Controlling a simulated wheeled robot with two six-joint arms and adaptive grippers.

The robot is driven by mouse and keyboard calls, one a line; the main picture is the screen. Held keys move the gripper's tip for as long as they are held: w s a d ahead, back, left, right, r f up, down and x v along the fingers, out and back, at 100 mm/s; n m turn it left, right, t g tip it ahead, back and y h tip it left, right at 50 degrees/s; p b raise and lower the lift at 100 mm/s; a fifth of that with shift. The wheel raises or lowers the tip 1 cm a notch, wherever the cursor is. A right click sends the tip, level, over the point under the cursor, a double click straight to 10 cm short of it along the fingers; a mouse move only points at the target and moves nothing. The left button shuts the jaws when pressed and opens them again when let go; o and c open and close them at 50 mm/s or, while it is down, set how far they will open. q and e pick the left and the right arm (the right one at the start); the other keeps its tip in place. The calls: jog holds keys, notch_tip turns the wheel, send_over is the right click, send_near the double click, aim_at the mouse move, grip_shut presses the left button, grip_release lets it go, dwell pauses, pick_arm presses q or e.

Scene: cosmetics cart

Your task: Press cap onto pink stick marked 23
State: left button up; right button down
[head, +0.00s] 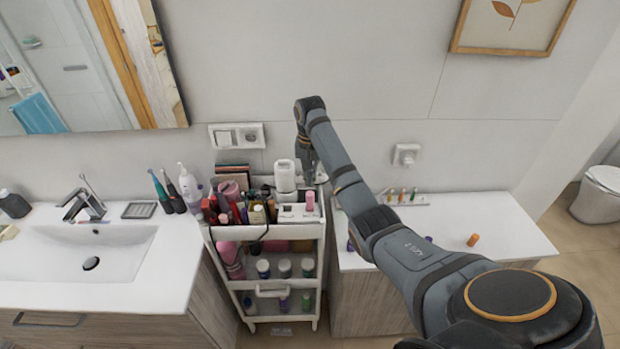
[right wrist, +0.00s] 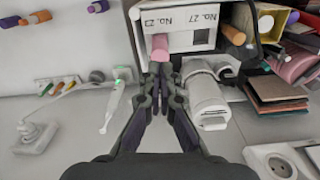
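A pink stick (head: 310,200) stands upright at the right of the cart's top, in a white holder (head: 298,215). In the right wrist view the pink stick (right wrist: 160,47) shows beside the label No. 23 on the white holder (right wrist: 185,38). I cannot tell whether a cap is on it. My right gripper (head: 309,170) is above and behind the stick in the head view. In the right wrist view its fingertips (right wrist: 165,82) are close together, apparently shut and empty, just short of the stick. My left gripper is out of view.
A white bottle (head: 285,175) stands close left of the gripper. The crowded cart (head: 268,238) holds several cosmetics. An orange cap (head: 473,240) lies on the white counter (head: 500,222) at right, with a rack of coloured sticks (head: 402,196) behind. The wall is close behind.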

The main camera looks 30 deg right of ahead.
aim_at(310, 194)
jog(key=shift+f, duration=0.15)
jog(key=shift+f, duration=1.9)
